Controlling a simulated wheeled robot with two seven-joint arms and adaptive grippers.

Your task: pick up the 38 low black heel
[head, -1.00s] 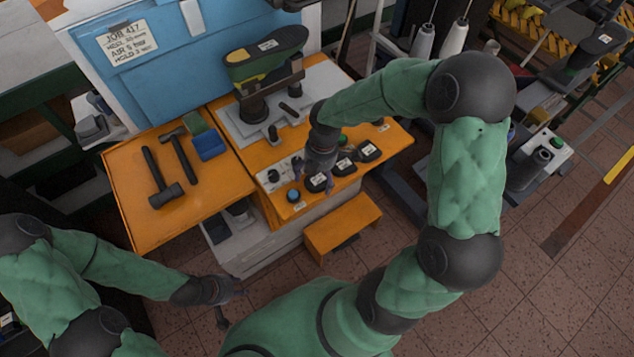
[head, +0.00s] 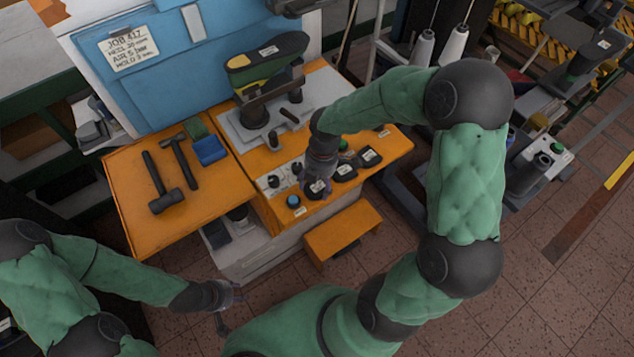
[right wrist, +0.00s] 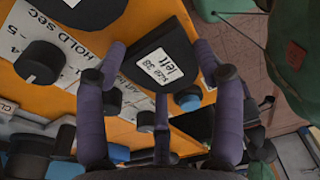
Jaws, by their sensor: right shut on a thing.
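A black heel (right wrist: 160,62) with a white label reading "size 38 left" is between the purple fingers of my right gripper (right wrist: 160,100) in the right wrist view. The right gripper is shut on this heel. In the head view the right gripper (head: 319,176) is at the nearest of the black heels (head: 316,189) on the orange machine's front. Two other black heels (head: 345,172) (head: 369,156) sit to its right. I cannot tell whether the held heel is clear of the surface. My left gripper (head: 225,305) hangs away from the bench over the floor; its fingers are too small to judge.
A blue knob (head: 293,201) is left of the held heel. Hammers (head: 172,170) and a blue tray (head: 209,150) lie on the left orange table (head: 125,215). An orange step (head: 343,232) stands in front.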

